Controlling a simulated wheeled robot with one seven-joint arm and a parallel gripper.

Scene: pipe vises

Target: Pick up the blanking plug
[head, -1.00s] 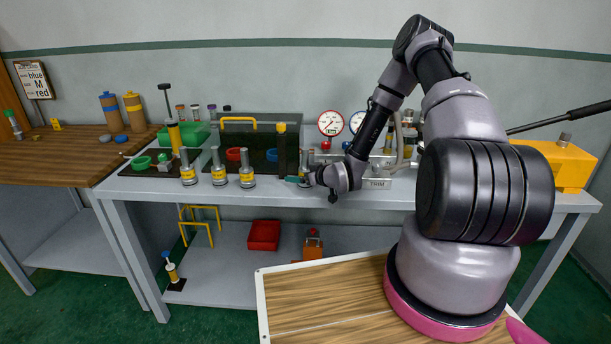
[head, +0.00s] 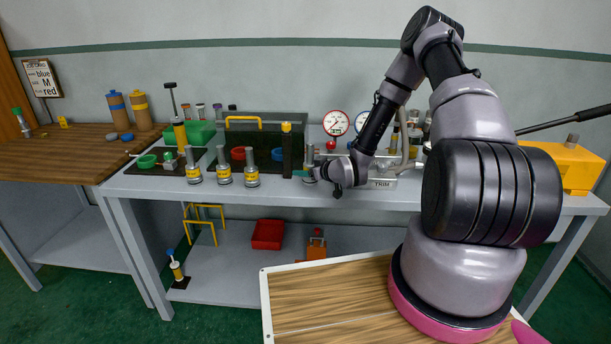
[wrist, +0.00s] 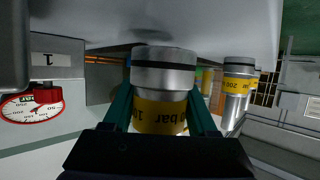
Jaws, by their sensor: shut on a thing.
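A metal cylinder with a yellow band and a dark ring (wrist: 163,78), which I take to be the blanking plug, fills the middle of the wrist view. The band's print is upside down and partly hidden. My gripper (wrist: 160,118) is shut on it, with one teal finger on each side. In the head view my gripper (head: 304,174) is low over the bench, around a grey cylinder (head: 310,155) whose lower part is mostly hidden. I cannot tell whether its base touches the bench.
A similar banded cylinder (wrist: 235,90) stands close beside the held one. Several more cylinders (head: 223,170) stand to the left on the bench (head: 270,197). A dark upright block (head: 287,150) is just left of my gripper. A red-knobbed gauge (wrist: 32,106) is near too.

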